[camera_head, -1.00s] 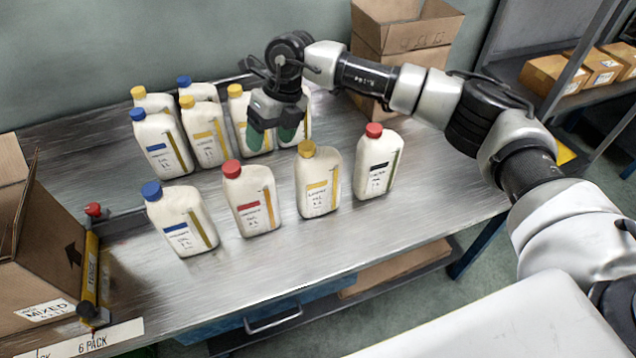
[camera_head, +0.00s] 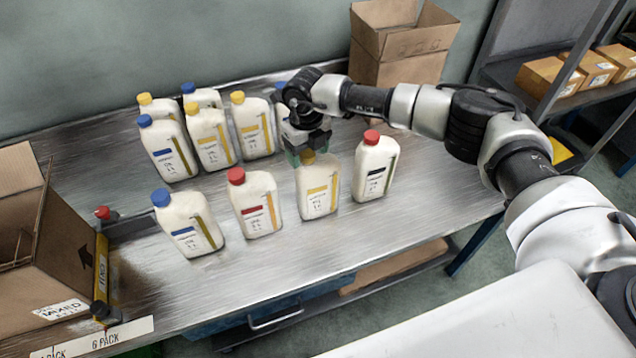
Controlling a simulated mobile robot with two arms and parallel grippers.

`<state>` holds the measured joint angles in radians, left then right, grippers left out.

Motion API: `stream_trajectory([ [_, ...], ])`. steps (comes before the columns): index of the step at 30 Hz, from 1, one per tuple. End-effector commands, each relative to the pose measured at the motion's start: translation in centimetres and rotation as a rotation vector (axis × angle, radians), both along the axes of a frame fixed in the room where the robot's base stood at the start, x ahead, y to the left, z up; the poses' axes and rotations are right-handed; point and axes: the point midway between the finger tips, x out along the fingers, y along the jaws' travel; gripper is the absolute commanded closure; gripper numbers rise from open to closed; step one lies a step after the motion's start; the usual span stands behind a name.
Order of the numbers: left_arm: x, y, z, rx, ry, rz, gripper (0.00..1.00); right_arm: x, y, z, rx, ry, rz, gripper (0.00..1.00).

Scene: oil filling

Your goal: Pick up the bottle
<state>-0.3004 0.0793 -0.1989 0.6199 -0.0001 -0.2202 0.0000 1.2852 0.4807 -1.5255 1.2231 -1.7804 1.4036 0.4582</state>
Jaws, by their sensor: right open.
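Several white bottles stand upright on the metal table. The front row has a blue-capped bottle (camera_head: 188,224), a red-capped bottle (camera_head: 256,205), a yellow-capped bottle (camera_head: 318,192) and another red-capped bottle (camera_head: 374,168). My right gripper (camera_head: 308,157) is open, its green-padded fingers at the yellow cap of the third front bottle. The gripper partly hides that cap, and I cannot tell whether it touches it. Behind, a second group holds a blue-capped bottle (camera_head: 168,150), yellow-capped bottles (camera_head: 210,138) and others. My left gripper is not in view.
An open cardboard box (camera_head: 62,245) stands at the table's left end, beside a yellow-sided bar with a red knob (camera_head: 102,213). Another open box (camera_head: 400,62) stands at the back. A shelf with small cartons (camera_head: 550,75) is at right. The table's right end (camera_head: 440,195) is clear.

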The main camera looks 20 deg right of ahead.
Motion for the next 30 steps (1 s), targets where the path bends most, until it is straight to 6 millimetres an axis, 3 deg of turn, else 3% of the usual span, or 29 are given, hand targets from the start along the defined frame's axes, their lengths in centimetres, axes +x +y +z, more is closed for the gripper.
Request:
stream_trajectory([
  [10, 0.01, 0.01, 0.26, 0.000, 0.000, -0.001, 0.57, -0.02, -0.04, -0.97, -0.001, 0.000, 0.000, 0.33],
  [23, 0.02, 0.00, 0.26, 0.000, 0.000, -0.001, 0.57, -0.05, -0.03, -0.97, 0.000, 0.001, 0.000, 0.99],
  [30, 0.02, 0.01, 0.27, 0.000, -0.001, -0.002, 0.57, 0.03, 0.01, -0.79, 0.002, -0.002, 0.000, 1.00],
])
